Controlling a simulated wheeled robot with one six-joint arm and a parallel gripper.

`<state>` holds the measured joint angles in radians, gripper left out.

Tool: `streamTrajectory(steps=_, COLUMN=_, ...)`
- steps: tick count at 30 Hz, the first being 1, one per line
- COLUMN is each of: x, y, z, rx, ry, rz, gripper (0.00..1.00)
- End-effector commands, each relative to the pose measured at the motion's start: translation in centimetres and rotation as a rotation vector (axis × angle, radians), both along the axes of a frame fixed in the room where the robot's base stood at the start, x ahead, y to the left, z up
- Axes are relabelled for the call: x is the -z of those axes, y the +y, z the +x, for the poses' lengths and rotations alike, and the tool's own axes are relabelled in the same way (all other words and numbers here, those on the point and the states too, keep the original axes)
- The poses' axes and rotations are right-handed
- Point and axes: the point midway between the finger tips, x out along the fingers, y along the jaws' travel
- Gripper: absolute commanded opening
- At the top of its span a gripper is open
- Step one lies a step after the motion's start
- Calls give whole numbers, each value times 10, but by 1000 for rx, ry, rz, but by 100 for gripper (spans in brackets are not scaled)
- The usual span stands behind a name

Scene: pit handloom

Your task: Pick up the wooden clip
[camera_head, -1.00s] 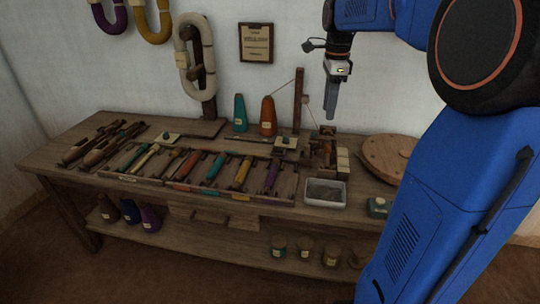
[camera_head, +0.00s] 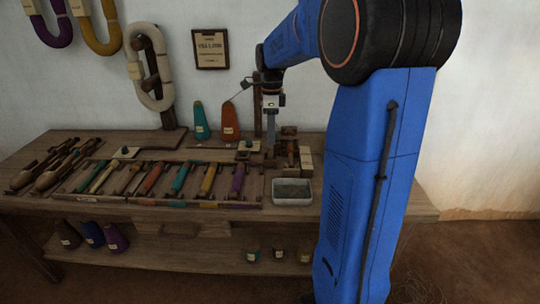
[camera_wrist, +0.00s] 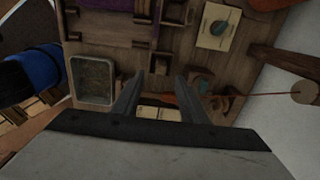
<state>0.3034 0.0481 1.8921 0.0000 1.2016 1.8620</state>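I cannot single out the wooden clip with certainty. Several small brown wooden pieces lie under my gripper in the wrist view, among them a small block (camera_wrist: 160,64) beyond the fingertips. My gripper (camera_wrist: 160,78) points down with its two dark fingers apart, and nothing shows held between them. In the head view my gripper (camera_head: 270,152) hangs over the right part of the bench, in front of a small wooden stand (camera_head: 290,148). The fingers hide part of what lies behind them there.
A grey-white tray (camera_head: 292,201) sits at the bench's front right. It also shows in the wrist view (camera_wrist: 74,98). A rack of coloured bobbins (camera_head: 150,203) lies to the left. Orange (camera_head: 230,125) and teal (camera_head: 201,122) cones stand behind. A thin red thread (camera_wrist: 268,94) crosses the wrist view.

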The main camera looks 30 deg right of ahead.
Motion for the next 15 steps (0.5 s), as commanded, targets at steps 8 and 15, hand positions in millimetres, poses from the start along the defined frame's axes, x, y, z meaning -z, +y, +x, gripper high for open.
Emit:
streamTrajectory(steps=8, x=18, y=1, z=0, rx=-1, ry=1, rz=1, gripper=39)
streamTrajectory(steps=15, x=50, y=3, z=3, rx=-1, ry=2, rz=0, gripper=39)
